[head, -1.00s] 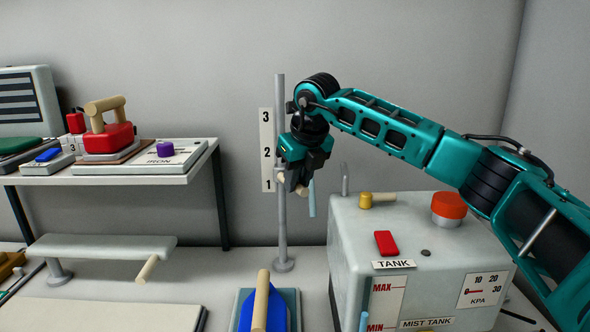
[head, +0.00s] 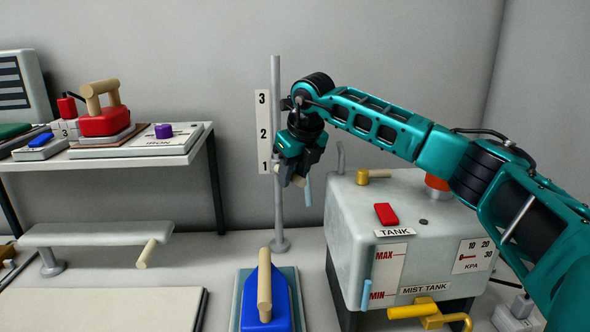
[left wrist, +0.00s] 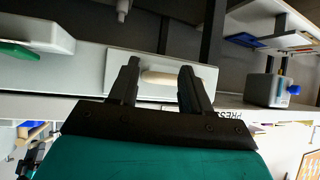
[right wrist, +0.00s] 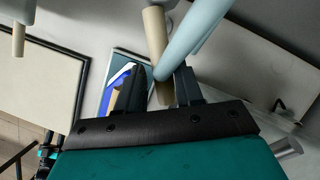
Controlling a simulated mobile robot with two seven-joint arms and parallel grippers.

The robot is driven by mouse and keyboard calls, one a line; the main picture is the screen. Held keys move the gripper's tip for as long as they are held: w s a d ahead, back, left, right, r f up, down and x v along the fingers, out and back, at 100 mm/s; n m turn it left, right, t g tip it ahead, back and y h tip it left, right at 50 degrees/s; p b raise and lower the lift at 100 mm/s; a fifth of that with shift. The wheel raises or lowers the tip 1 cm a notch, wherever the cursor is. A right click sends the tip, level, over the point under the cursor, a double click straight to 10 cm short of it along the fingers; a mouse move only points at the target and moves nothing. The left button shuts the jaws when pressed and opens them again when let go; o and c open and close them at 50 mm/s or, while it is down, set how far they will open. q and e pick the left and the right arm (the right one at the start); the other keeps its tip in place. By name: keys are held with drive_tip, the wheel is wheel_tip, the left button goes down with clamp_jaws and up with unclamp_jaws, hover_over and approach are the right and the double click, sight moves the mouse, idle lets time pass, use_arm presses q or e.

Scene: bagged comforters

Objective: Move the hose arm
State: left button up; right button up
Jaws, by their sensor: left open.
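The hose arm is mounted on a grey upright pole (head: 277,215) beside a scale numbered 1 to 3. Its pale blue hose piece (head: 308,190) hangs just right of my right gripper, near mark 1. My right gripper (head: 291,178) points down at its tan handle; in the right wrist view the handle (right wrist: 155,35) runs between the fingers (right wrist: 160,80), which look closed on it. The pale blue tube (right wrist: 195,32) passes close by. My left gripper (left wrist: 157,78) is open and out of the head view; a tan rod (left wrist: 160,78) shows beyond its fingers.
The mist tank (head: 345,225) stands right of the pole, under my right arm, with a yellow handle (head: 430,312) in front. A blue iron (head: 252,305) is below the pole. A shelf (head: 190,160) with a red iron (head: 105,122) is left, above a narrow padded board (head: 95,233).

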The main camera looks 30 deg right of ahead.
drive_tip(key=shift+o, duration=1)
drive_tip(key=shift+w, duration=0.1)
drive_tip(key=shift+r, duration=0.1)
drive_tip(key=shift+r, duration=0.15)
drive_tip(key=v, duration=1.2)
drive_tip(key=shift+s+r, duration=0.25)
drive_tip(key=shift+s, duration=0.05)
drive_tip(key=shift+f, duration=0.1)
